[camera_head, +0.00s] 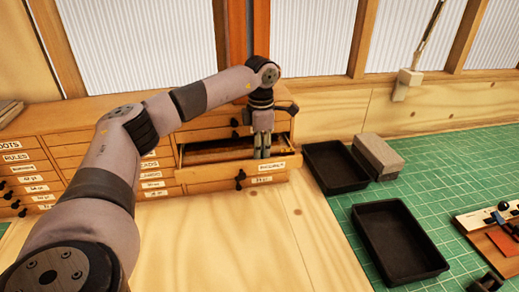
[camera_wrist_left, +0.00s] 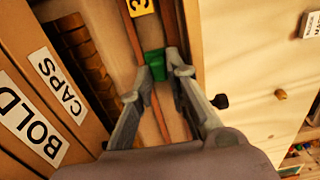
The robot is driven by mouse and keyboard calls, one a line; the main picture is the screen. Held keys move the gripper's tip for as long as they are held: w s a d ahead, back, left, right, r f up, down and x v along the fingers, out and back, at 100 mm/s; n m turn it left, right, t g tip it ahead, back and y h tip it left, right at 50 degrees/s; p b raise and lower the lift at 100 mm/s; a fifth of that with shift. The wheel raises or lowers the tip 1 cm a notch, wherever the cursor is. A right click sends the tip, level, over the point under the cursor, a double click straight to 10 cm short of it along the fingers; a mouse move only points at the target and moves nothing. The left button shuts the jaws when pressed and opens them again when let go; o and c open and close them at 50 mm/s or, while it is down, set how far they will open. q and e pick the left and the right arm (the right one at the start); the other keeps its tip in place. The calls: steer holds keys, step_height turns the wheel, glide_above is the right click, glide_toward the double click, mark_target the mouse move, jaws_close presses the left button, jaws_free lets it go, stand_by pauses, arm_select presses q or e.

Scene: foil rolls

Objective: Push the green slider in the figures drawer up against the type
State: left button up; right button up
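The figures drawer (camera_head: 232,173) is pulled open from the wooden cabinet, with a white label on its front. My left gripper (camera_head: 262,152) reaches down into it near its right end. In the left wrist view, the small green slider (camera_wrist_left: 154,66) sits in a channel of the drawer, between the fingertips of my left gripper (camera_wrist_left: 157,70). The fingertips appear to close on its two sides. A yellow piece with a dark figure 3 (camera_wrist_left: 139,7) lies further up along the channel, apart from the slider. The slider is hidden in the head view. My right gripper is out of view.
Labels reading BOLD (camera_wrist_left: 30,125) and CAPS (camera_wrist_left: 62,88) are on wood beside the drawer. Two black trays (camera_head: 400,241) (camera_head: 335,167) and a grey block (camera_head: 378,157) stand to the right. Bare wooden worktop (camera_head: 260,235) is clear before the drawer.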

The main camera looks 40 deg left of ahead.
arm_select(q)
steer(key=shift+o, duration=0.4)
steer(key=shift+r, duration=0.25)
step_height(320, 180, up, 12)
steer(key=shift+f, duration=0.2)
